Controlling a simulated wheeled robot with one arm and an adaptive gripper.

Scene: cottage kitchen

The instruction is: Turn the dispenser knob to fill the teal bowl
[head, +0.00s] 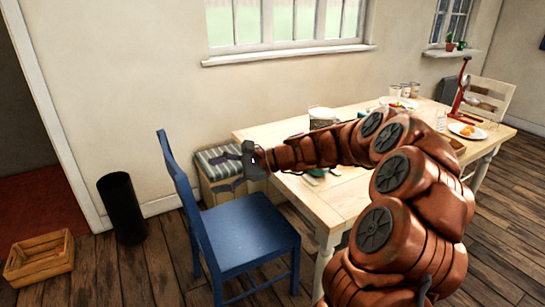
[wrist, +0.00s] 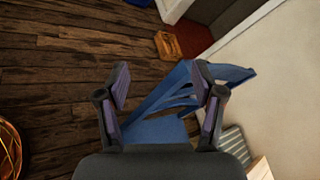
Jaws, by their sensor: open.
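My gripper (head: 236,156) is open and empty in the head view, above the blue chair's seat and in front of the table's left end. In the wrist view its two fingers (wrist: 162,86) are spread wide, with the blue chair beyond them. I cannot make out a dispenser, a knob or a teal bowl in either view. A small dark green thing (head: 315,173) lies on the table under my arm, too covered to identify. My arm hides part of the tabletop.
The blue chair (head: 245,225) stands before the wooden table (head: 340,205). A striped-top bench (head: 218,152) is by the wall. A black bin (head: 122,208) and wooden crate (head: 40,258) are at left. A white container (head: 322,116) and red stand (head: 461,90) are on the table.

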